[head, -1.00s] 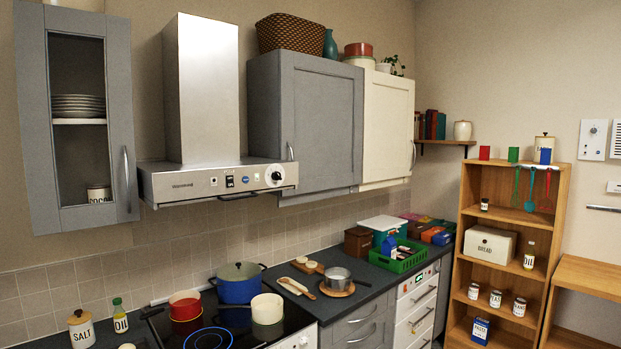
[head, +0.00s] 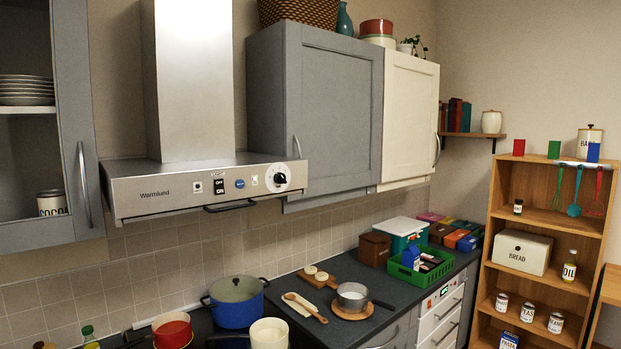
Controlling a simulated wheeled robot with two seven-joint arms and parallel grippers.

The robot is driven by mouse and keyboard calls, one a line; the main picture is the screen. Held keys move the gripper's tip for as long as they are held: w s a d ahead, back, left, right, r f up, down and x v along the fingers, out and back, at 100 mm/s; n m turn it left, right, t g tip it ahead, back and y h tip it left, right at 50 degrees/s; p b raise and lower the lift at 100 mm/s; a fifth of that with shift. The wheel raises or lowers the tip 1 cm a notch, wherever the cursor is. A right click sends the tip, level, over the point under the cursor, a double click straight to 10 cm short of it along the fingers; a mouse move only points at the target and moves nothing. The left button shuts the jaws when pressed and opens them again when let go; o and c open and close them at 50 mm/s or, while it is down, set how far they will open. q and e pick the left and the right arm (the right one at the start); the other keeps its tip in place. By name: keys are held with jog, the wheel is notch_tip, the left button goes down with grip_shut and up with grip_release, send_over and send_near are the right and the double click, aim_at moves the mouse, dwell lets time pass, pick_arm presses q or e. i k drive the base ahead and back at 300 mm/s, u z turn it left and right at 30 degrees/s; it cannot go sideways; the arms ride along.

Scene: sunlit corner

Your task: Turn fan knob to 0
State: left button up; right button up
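The fan knob (head: 279,178) is a round black-and-white dial at the right end of the front panel of the steel range hood (head: 150,190). Its exact setting is too small to read. Neither of my grippers is in view.
Below the hood, a blue pot (head: 236,303), a red pot (head: 172,331) and a cream pan (head: 269,334) stand on the stove. A grey wall cabinet (head: 335,115) adjoins the hood on the right. The space before the panel is clear.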

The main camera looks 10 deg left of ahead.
aim_at(278, 177)
jog(key=u, duration=0.55)
jog(key=i, duration=1)
jog(key=u, duration=0.95)
